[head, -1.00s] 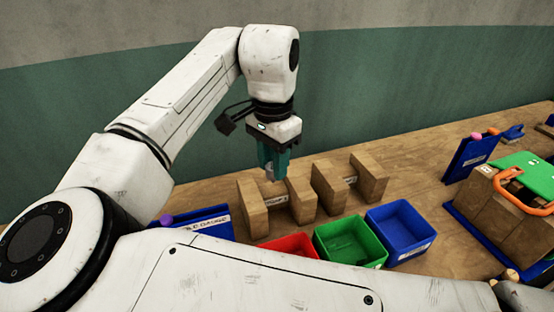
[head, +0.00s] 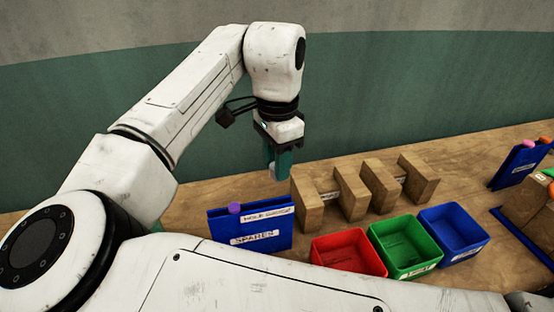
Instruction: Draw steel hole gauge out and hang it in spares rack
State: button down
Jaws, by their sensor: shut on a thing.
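The spares rack (head: 222,229) is a blue upright holder at lower centre-left in the head view. It has a HOLE GAUGE label and a SPARES label, and a purple knob (head: 235,208) shows at its upper left. My gripper (head: 275,175) points down behind and above the rack's right end, left of the wooden blocks. Its teal fingers are shut on the steel hole gauge, of which only a small pale bit shows at the fingertips. The rest of the gauge is hidden, and its tilt cannot be told.
Several upright wooden blocks (head: 350,192) stand right of the rack. Red (head: 347,253), green (head: 405,246) and blue (head: 453,233) bins sit in front of them. Another blue holder (head: 518,165) stands at the far right. Bare bench (head: 455,172) lies between it and the blocks.

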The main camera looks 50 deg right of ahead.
jog(key=shift+r, duration=0.1)
notch_tip(320, 180, down, 8)
jog(key=b, duration=0.2)
dwell(0.7)
jog(key=shift+r, duration=0.1)
dwell(0.4)
jog(key=c, duration=0.7)
grip_release()
notch_tip(320, 180, up, 11)
jog(key=shift+f+b, duration=0.1)
jog(key=shift+b, duration=0.5)
